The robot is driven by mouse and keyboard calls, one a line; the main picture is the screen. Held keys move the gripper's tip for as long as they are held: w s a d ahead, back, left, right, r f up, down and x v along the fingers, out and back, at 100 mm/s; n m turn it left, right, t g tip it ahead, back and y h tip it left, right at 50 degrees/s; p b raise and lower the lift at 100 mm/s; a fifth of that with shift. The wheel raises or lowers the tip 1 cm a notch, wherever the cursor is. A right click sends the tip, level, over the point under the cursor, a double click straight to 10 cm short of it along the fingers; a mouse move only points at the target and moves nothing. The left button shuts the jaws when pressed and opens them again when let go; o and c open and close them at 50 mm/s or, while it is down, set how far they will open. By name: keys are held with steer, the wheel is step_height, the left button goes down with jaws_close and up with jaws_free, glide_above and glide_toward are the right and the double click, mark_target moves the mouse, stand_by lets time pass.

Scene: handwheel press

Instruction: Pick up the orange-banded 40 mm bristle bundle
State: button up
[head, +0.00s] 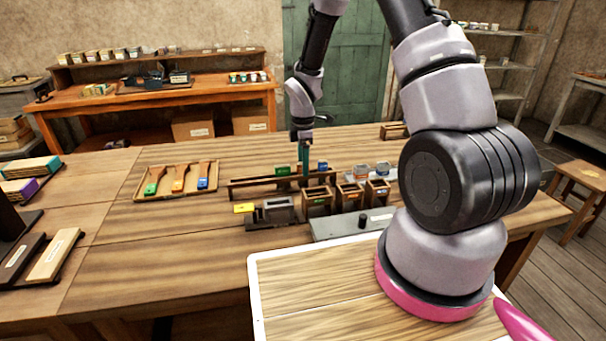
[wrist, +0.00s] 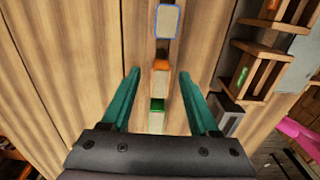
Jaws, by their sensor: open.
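In the wrist view the orange-banded bundle (wrist: 161,78) stands in a row between a green-banded bundle (wrist: 157,105) and a blue-banded bundle (wrist: 167,21). Its pale top and orange band show. My gripper (wrist: 158,72) is open, with its teal fingers apart on either side of the orange-banded bundle in this view. I cannot tell how far above it the fingertips are. In the head view my gripper (head: 303,160) points down over the wooden rack (head: 245,184); the green-banded (head: 282,171) and blue-banded (head: 322,167) bundles flank it, and the orange-banded one is hidden.
Small wooden bins (head: 318,204) stand in front of the rack, close to my gripper's near side. A grey block (head: 278,210) and a grey plate (head: 335,227) lie there too. A tray of brushes (head: 178,181) sits to the left.

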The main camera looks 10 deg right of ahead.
steer(key=shift+f, duration=0.2)
jaws_close()
steer(key=shift+r, duration=0.15)
